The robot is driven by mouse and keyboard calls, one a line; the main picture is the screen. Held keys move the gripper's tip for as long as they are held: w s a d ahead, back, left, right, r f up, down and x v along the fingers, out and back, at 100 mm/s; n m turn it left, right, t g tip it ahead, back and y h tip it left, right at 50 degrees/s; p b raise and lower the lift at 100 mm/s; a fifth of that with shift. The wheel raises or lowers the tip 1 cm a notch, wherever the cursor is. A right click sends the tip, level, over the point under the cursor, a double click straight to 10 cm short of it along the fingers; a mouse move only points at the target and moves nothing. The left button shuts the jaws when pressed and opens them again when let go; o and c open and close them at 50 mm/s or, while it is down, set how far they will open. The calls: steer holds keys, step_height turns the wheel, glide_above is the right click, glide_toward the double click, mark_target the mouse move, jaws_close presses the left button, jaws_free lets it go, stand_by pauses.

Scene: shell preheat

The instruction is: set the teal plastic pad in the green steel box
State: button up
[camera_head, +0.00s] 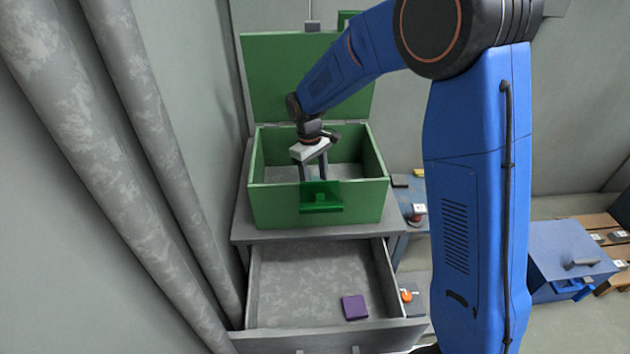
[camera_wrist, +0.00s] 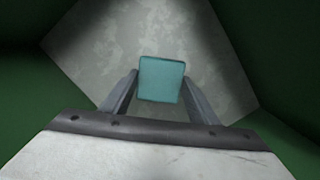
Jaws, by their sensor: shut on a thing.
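The green steel box (camera_head: 270,204) stands with its lid raised on top of a grey drawer cabinet. My gripper (camera_head: 314,172) reaches down into the open box from above. In the wrist view my gripper (camera_wrist: 160,95) is shut on the teal plastic pad (camera_wrist: 161,80), which sits between the two fingers. The grey bottom of the box shows beyond the pad, with green walls around it. In the head view the pad is mostly hidden by the box front and the fingers. I cannot tell whether the pad touches the box bottom.
Below the box a grey drawer (camera_head: 300,275) is open, with a purple pad (camera_head: 354,307) in it. Thick grey pipes (camera_head: 150,130) run along the left. A blue cabinet (camera_head: 565,250) stands at the right. The box's raised lid (camera_head: 285,80) stands behind my gripper.

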steer(key=shift+f, duration=0.1)
steer(key=o, duration=1.1)
steer(key=r, duration=0.8)
steer(key=w+a+r, duration=0.1)
steer(key=r, duration=0.3)
steer(key=shift+r, duration=0.1)
steer(key=shift+d, duration=0.1)
